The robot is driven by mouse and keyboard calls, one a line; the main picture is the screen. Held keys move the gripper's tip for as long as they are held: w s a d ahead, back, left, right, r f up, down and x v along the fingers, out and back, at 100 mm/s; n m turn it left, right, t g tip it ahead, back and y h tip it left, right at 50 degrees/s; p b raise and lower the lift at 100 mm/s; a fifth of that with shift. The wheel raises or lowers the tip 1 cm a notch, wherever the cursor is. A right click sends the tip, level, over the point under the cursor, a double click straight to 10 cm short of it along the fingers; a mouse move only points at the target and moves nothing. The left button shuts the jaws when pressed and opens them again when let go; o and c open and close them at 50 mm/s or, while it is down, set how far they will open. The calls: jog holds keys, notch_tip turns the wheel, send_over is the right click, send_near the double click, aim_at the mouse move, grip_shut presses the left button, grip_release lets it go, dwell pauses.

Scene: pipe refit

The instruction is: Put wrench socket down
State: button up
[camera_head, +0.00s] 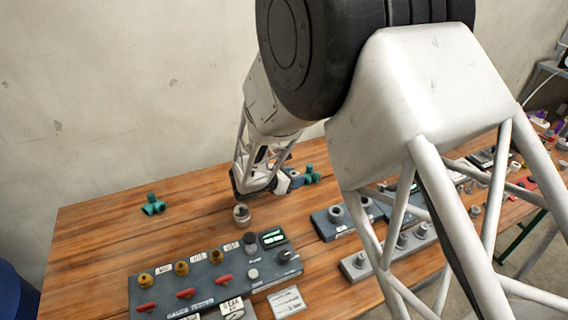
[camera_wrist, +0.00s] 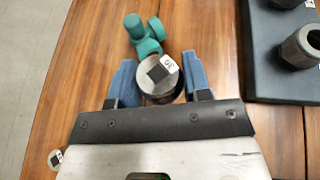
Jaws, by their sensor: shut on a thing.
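In the wrist view, the wrench socket (camera_wrist: 158,86), a grey metal cylinder with a black-and-white label on its top, sits between the two blue fingers of my gripper (camera_wrist: 160,84). The fingers are shut on its sides. In the head view my gripper (camera_head: 296,179) is low over the back of the table, its fingers pointing right. The socket cannot be made out there. Whether its base touches the table is hidden.
A green pipe fitting (camera_wrist: 144,34) stands just beyond the socket, very close to it. Dark socket blocks (camera_wrist: 268,82) lie to the right. A metal cylinder (camera_head: 241,215) and the gauge tester (camera_head: 207,287) are nearer the camera. Another green fitting (camera_head: 153,205) stands left, with bare wood around it.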

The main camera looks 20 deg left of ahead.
jog(key=w+a, duration=0.2)
jog(key=w, duration=0.2)
jog(key=w+a+f, duration=0.1)
jog(key=w+a, duration=0.2)
jog(key=w, duration=0.1)
jog(key=w+a, duration=0.3)
jog(key=w, duration=0.1)
jog(key=shift+w+f, duration=0.15)
jog(key=shift+f, duration=0.05)
jog(key=shift+f, duration=1.75)
jog(key=shift+f, duration=0.1)
jog(key=o, duration=1)
